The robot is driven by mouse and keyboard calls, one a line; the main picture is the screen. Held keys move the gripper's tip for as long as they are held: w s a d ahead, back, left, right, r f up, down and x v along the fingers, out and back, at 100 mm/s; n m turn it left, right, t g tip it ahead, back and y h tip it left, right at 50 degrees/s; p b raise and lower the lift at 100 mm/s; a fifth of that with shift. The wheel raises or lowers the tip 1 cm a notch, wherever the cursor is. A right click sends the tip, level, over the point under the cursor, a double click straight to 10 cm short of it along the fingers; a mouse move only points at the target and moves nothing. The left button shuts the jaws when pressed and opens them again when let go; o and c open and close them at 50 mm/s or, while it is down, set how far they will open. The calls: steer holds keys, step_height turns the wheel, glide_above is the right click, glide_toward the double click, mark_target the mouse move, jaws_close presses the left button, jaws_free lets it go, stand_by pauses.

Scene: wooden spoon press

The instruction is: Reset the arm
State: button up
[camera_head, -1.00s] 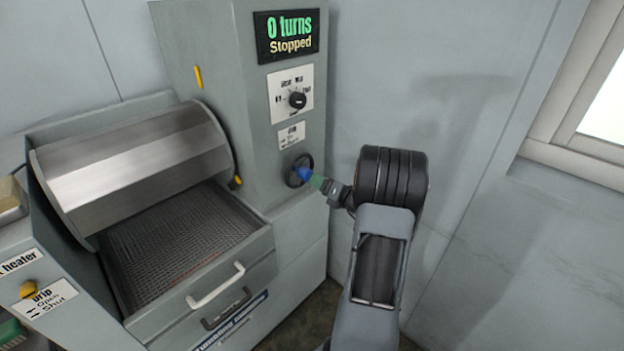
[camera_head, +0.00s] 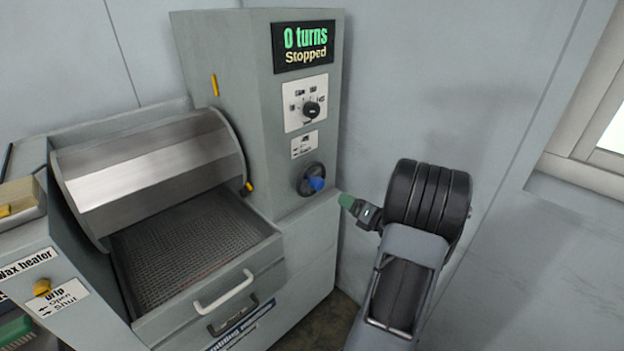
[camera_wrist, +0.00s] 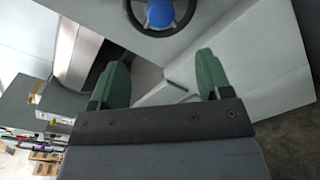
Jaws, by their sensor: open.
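My gripper (camera_head: 346,200) is at the end of my arm, to the right of the machine's control column (camera_head: 262,110). It is apart from the column. In the wrist view its two green fingers (camera_wrist: 161,76) are spread with nothing between them. A round dark knob with a blue centre (camera_head: 316,184) sits on the column, to the left of my fingertips. The knob also shows in the wrist view (camera_wrist: 160,16), beyond the fingers at the top.
The display (camera_head: 304,46) reads "0 turns Stopped" above a black dial (camera_head: 311,109). A metal drum cover (camera_head: 150,165) and a mesh tray (camera_head: 190,250) are at left. A white drawer handle (camera_head: 222,294) sticks out below. Bare wall (camera_head: 440,80) lies behind my arm.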

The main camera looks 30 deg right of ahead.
steer(key=s+a+f+n+g+y+p, duration=0.15)
steer(key=s+a+n+g, duration=0.25)
steer(key=a+n+g, duration=0.6)
steer(key=s+a+f+n+g+y, duration=0.3)
steer(key=a+n, duration=0.4)
steer(key=n, duration=0.7)
steer(key=s+a+r+n+h+p, duration=0.3)
steer(key=s+a+r+n+h, duration=0.2)
steer(key=a+r+n, duration=0.7)
steer(key=r+n+h, duration=0.1)
steer(key=n+h, duration=0.1)
steer(key=n, duration=0.4)
steer(key=shift+a+r+g, duration=0.15)
steer(key=shift+g, duration=0.15)
steer(key=shift+s+h, duration=0.1)
steer(key=shift+h, duration=0.15)
